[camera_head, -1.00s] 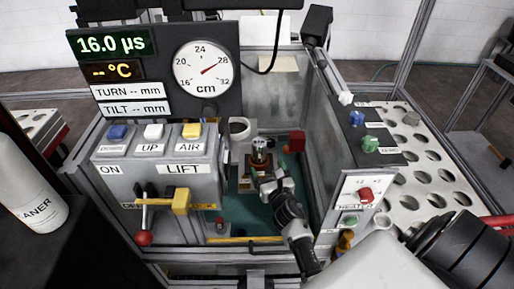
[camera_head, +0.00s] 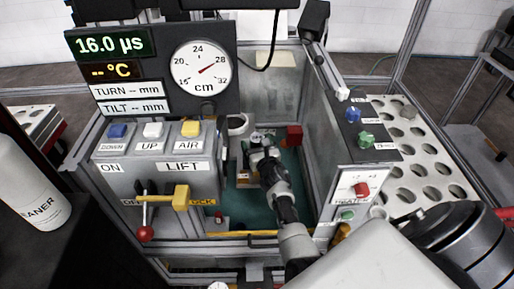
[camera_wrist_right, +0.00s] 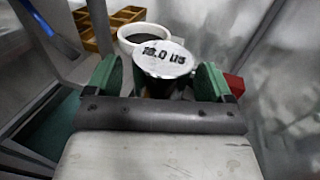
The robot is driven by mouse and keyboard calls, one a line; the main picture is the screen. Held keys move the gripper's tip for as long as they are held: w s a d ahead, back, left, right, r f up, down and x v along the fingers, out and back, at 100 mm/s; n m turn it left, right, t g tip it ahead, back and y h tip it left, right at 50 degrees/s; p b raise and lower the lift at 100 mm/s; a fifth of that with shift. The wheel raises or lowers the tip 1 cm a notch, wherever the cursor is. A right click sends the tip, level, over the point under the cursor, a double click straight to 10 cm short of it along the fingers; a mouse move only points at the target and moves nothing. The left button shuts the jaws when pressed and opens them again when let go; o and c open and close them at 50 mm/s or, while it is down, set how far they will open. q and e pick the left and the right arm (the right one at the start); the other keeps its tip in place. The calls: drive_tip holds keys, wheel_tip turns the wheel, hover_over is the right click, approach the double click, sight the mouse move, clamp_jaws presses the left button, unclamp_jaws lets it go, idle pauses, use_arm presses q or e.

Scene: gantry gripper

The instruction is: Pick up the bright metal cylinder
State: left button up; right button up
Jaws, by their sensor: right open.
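The bright metal cylinder (camera_wrist_right: 163,57) shows in the right wrist view, with dark printed characters on its flat top. My right gripper (camera_wrist_right: 157,80) is open, with one green finger pad on each side of the cylinder. A gap to each pad seems to remain; the cylinder's lower part is hidden by the gripper. In the head view the right gripper (camera_head: 258,146) is inside the walled bay, and it hides most of the cylinder. My left gripper is not in view.
A white cup (camera_wrist_right: 144,36) stands just behind the cylinder, beside a brown compartment tray (camera_wrist_right: 112,22). A red block (camera_head: 294,136) is to the right. The lift panel (camera_head: 158,170) and heater panel (camera_head: 352,195) flank the bay.

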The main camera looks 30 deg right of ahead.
drive_tip(key=c, duration=1.3)
drive_tip(key=shift+c, duration=0.3)
drive_tip(key=shift+r, duration=0.1)
